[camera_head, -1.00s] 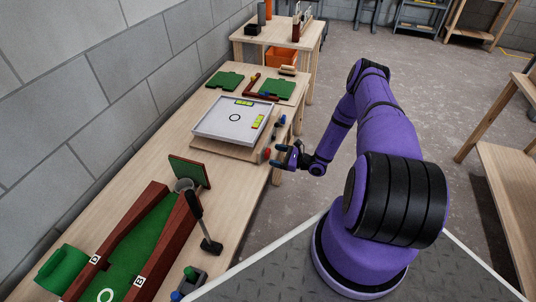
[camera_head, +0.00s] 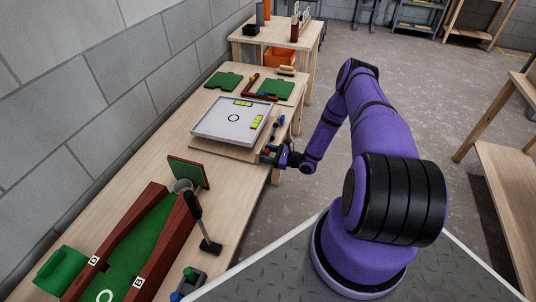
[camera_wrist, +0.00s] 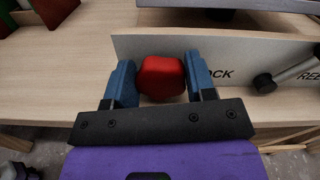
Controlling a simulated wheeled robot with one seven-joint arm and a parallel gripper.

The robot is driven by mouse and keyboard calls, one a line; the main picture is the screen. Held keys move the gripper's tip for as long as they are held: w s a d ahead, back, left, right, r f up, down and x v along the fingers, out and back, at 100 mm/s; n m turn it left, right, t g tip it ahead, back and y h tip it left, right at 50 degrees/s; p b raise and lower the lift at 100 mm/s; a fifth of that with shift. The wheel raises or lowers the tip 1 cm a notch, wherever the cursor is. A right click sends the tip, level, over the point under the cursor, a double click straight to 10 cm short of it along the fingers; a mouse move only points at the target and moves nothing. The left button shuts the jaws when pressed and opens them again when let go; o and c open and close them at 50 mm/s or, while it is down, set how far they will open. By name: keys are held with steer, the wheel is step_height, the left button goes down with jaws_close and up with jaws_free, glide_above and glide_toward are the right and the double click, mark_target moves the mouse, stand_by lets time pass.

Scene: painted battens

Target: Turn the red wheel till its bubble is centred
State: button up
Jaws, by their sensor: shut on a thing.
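The red wheel (camera_wrist: 162,78) sits at the front of a pale lettered panel (camera_wrist: 230,70) in the wrist view. My gripper (camera_wrist: 161,84) has its blue fingers on either side of the wheel and is shut on it. In the head view my gripper (camera_head: 271,156) is at the near right corner of the wooden base and mostly hides the wheel. A white tilt board (camera_head: 215,125) with a black ring lies on this base. It carries two yellow-green vials, one at the far edge (camera_head: 243,103) and one at the right (camera_head: 258,124). Their bubbles are too small to read.
A dark lever (camera_wrist: 264,83) stands on the panel right of the wheel. Nearer on the bench are a red-walled green ramp (camera_head: 135,240) and an upright black-handled lever (camera_head: 201,220). Green plates (camera_head: 277,88) lie beyond the board.

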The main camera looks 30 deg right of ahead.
steer(key=shift+m, duration=0.3)
steer(key=m, duration=0.3)
steer(key=shift+w+d+m, duration=0.1)
steer(key=shift+d+m, duration=0.05)
steer(key=shift+m, duration=0.15)
steer(key=shift+d+f+m, duration=0.1)
steer(key=shift+m, duration=2.4)
steer(key=o, duration=0.9)
